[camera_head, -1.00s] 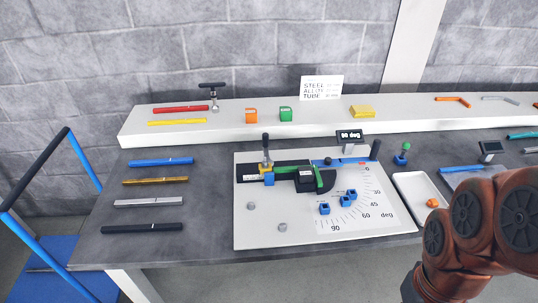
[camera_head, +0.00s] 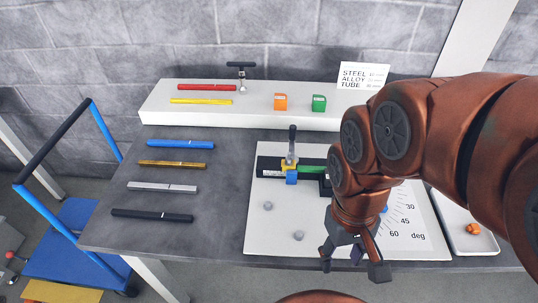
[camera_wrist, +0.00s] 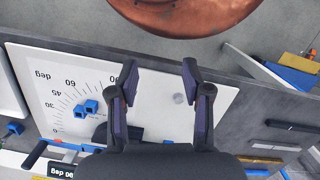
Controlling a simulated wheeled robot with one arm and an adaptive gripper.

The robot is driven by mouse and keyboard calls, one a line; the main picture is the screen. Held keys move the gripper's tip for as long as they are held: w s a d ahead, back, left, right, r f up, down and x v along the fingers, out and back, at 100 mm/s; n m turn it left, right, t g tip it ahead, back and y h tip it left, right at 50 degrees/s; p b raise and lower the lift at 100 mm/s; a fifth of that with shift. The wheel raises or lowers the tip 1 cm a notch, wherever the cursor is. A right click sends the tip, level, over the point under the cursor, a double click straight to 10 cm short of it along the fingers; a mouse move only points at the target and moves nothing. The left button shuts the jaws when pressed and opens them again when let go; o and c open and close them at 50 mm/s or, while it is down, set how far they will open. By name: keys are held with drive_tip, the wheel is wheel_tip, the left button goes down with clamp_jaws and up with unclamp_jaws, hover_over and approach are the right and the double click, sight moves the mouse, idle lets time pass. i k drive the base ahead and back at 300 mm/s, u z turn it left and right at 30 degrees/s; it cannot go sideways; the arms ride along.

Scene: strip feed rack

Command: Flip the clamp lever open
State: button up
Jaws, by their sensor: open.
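The clamp lever (camera_head: 292,142) is a black-tipped upright handle on the bending fixture. It rises above a yellow block (camera_head: 289,163) and a blue block (camera_head: 291,178), near the left end of a black bar with a green strip (camera_head: 312,169). My gripper (camera_head: 352,258) is open and empty, pointing down over the front edge of the white fixture plate (camera_head: 262,225), to the right of the lever and nearer me. The wrist view shows the parted fingers (camera_wrist: 160,72) over the plate. The lever cannot be made out there. My arm hides the fixture's right part.
Blue, gold, silver and black bars lie left on the grey bench. A white shelf (camera_head: 255,118) behind carries red and yellow bars, an orange block (camera_head: 280,102) and a green block (camera_head: 319,103). Two grey pegs stand on the plate. A white tray (camera_head: 462,243) sits right.

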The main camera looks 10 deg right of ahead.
sight(293, 128)
drive_tip(key=z, duration=0.95)
drive_tip(key=k, duration=0.6)
drive_tip(key=u, duration=1.2)
drive_tip(key=i, duration=0.5)
